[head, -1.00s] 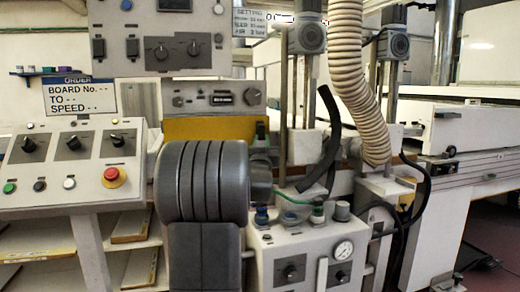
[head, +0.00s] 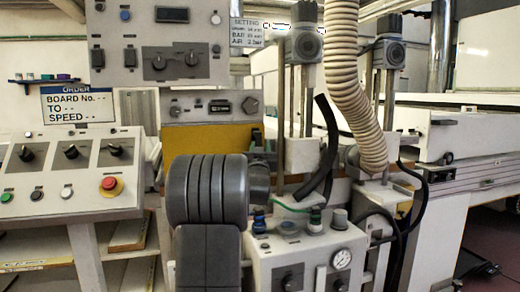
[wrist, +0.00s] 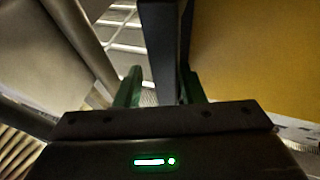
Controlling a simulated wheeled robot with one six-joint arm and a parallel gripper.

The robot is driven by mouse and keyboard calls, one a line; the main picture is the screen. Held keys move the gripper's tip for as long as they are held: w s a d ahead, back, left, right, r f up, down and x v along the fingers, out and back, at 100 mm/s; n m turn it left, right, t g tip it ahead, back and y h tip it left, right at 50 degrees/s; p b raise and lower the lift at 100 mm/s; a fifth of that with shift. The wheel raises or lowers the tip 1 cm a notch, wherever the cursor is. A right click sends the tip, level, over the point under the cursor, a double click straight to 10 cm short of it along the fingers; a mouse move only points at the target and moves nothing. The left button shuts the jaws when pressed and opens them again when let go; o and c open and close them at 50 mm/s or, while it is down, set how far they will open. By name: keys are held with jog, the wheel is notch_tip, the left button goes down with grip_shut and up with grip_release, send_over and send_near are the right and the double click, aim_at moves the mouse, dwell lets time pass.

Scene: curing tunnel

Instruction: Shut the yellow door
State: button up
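The yellow door (head: 205,138) shows in the head view as a yellow panel below a small control box, partly hidden by my dark grey arm. In the wrist view a yellow surface (wrist: 255,55) fills the upper right. A dark upright bar (wrist: 160,45) stands beside it. My gripper (wrist: 161,88) has its two green fingers apart, one on each side of the bar's line. The right finger is close to the bar and a gap shows at the left finger. I cannot tell whether either touches. The fingers are mostly hidden in the head view.
A sloped control desk (head: 70,165) with a red button stands at left. A hanging control panel (head: 158,45) is above. A pale ribbed hose (head: 350,85) and a gauge box (head: 310,255) are at right, close to my arm.

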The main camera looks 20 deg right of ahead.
jog(key=shift+w+a, duration=0.1)
jog(key=shift+a, duration=0.2)
jog(key=shift+s+a+f, duration=0.15)
jog(key=shift+s, duration=0.05)
jog(key=v, duration=1.3)
jog(key=shift+s+d, duration=0.25)
jog(key=shift+d, duration=0.05)
jog(key=x, duration=1.3)
jog(key=shift+w+a+f, duration=0.1)
jog(key=shift+w+a, duration=0.05)
jog(key=shift+a, duration=0.1)
jog(key=shift+w+r, duration=0.15)
jog(key=shift+r, duration=0.05)
